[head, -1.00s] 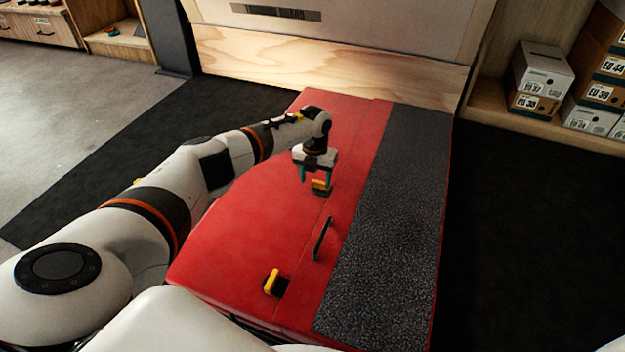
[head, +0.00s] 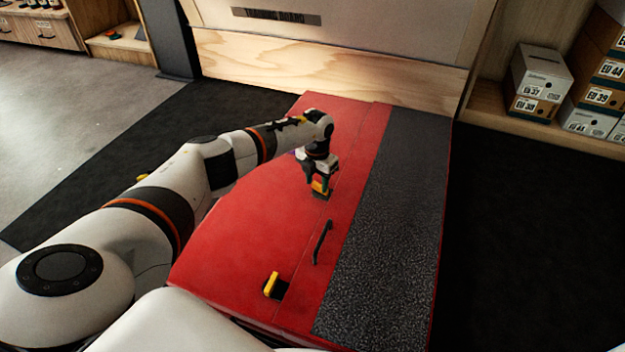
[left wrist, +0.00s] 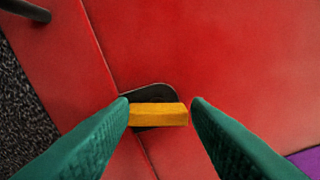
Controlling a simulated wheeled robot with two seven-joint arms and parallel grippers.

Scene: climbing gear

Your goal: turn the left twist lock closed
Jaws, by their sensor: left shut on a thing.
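Two twist locks with yellow handles on black bases sit along the seam of a red padded lid (head: 235,225). My left gripper (head: 320,184) is over the far lock (head: 319,189), pointing down. In the left wrist view, my green fingers (left wrist: 160,112) stand at the two ends of this lock's yellow handle (left wrist: 158,114), shut on it. The handle lies crosswise to the seam there, over its dark base plate. The near lock (head: 271,284) stands free, closer to me, with its handle roughly along the seam. My right gripper is out of view.
A black pull handle (head: 321,243) stands on the lid between the locks, to their right. A grey speckled strip (head: 385,220) covers the lid's right side. A wooden panel (head: 330,70) rises behind. Shoe boxes (head: 540,80) fill a shelf at the right.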

